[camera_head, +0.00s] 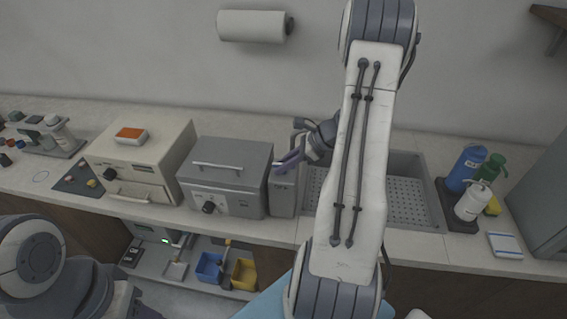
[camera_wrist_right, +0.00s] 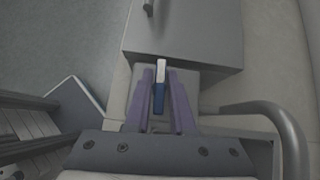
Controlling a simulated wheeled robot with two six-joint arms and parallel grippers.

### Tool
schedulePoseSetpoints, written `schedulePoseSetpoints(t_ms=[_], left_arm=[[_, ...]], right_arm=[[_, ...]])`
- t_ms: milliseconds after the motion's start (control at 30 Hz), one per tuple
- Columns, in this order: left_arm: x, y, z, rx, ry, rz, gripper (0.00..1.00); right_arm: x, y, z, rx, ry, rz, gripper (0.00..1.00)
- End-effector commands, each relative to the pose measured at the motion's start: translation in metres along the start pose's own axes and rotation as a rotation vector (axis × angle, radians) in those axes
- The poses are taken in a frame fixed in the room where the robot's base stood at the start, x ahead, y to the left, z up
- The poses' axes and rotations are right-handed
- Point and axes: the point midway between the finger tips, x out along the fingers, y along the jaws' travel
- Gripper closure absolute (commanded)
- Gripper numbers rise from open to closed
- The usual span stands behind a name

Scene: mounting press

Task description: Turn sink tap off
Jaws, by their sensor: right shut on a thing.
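The sink (camera_head: 408,195) has a perforated floor and lies on the right of the counter in the head view, partly behind my right arm. My right gripper (camera_head: 288,162) has purple fingers and is over a narrow grey box (camera_head: 284,192) left of the sink. In the right wrist view, the right gripper (camera_wrist_right: 160,95) is shut on a small blue and white piece (camera_wrist_right: 160,90), which may be the tap's lever. A curved grey pipe (camera_wrist_right: 280,115), likely the tap's spout, bends beside the fingers on the right. I cannot make out the tap in the head view. My left gripper is not in view.
A grey unit with a knob (camera_head: 225,178) stands left of the narrow box, and a beige unit (camera_head: 140,160) farther left. Blue (camera_head: 465,168), green and white bottles stand right of the sink. A paper roll (camera_head: 252,25) hangs on the wall.

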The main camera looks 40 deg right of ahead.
Motion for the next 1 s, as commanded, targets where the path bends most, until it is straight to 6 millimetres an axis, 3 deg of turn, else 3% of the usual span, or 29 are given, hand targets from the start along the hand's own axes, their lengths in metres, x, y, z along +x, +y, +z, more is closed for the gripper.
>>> schedulePoseSetpoints(t_ms=[500,1000], left_arm=[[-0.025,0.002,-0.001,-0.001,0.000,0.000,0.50],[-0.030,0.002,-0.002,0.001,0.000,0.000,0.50]], right_arm=[[-0.002,-0.003,0.001,-0.303,0.002,0.297,1.00],[0.000,-0.003,0.001,-0.641,0.003,0.632,1.00]])
